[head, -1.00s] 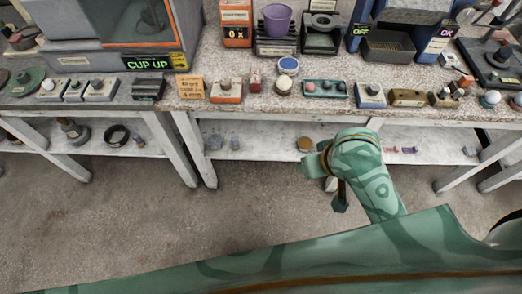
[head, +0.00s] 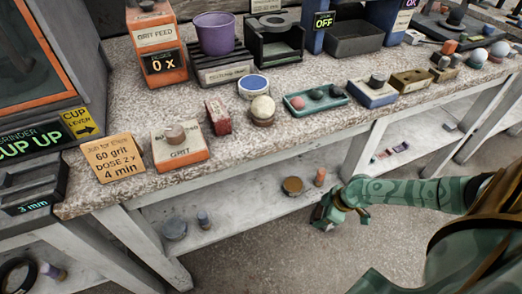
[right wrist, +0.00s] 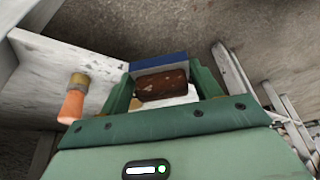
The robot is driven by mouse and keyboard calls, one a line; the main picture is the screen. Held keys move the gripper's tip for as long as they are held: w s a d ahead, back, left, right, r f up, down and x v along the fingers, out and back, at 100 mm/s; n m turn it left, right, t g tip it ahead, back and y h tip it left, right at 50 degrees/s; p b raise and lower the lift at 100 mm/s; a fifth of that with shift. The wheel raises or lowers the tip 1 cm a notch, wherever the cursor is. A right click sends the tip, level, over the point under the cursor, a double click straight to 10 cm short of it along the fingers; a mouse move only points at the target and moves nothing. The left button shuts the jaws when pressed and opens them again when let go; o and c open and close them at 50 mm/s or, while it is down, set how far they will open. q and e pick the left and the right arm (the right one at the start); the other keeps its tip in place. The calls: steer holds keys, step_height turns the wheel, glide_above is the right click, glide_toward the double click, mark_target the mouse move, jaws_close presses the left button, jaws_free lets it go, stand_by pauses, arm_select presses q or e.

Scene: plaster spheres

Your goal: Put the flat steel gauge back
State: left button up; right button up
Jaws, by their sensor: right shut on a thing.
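My right gripper (head: 328,212) is below the tabletop front, beside the lower shelf. In the right wrist view its jaws (right wrist: 162,85) are shut on a brown, worn-looking piece (right wrist: 160,84). A blue strip (right wrist: 160,63) and a white patch show around this piece. I cannot tell whether the piece is the flat steel gauge, and no other thing in view is clearly the gauge. A dark grey block with a lit "3 mm" label (head: 32,190) sits at the left, below the CUP UP display. My left gripper is not in view.
The speckled bench (head: 110,110) carries an orange grit feed (head: 155,40), a purple cup (head: 214,34), a yellow dose card (head: 113,158) and a grit block (head: 180,147). Floor in front is clear.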

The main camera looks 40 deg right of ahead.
steer(key=b, duration=0.4)
glide_toward(267, 202)
steer(key=x, duration=0.2)
steer(key=shift+f, duration=0.3)
steer(key=shift+w+a+r, duration=0.15)
steer(key=shift+w+a, duration=0.15)
steer(key=shift+w, duration=0.2)
steer(key=shift+w+a+b, duration=0.15)
steer(key=shift+w+b, duration=0.05)
steer(key=shift+b, duration=0.25)
step_height(267, 202, down, 3)
steer(key=shift+f+b, duration=0.2)
steer(key=shift+b, duration=0.95)
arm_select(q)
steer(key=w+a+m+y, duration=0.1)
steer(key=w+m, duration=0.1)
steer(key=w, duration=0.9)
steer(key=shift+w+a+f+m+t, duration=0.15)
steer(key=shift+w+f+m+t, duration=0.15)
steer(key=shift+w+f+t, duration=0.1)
arm_select(e)
steer(key=shift+f, duration=0.1)
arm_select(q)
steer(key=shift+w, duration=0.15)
arm_select(e)
steer(key=o, duration=0.9)
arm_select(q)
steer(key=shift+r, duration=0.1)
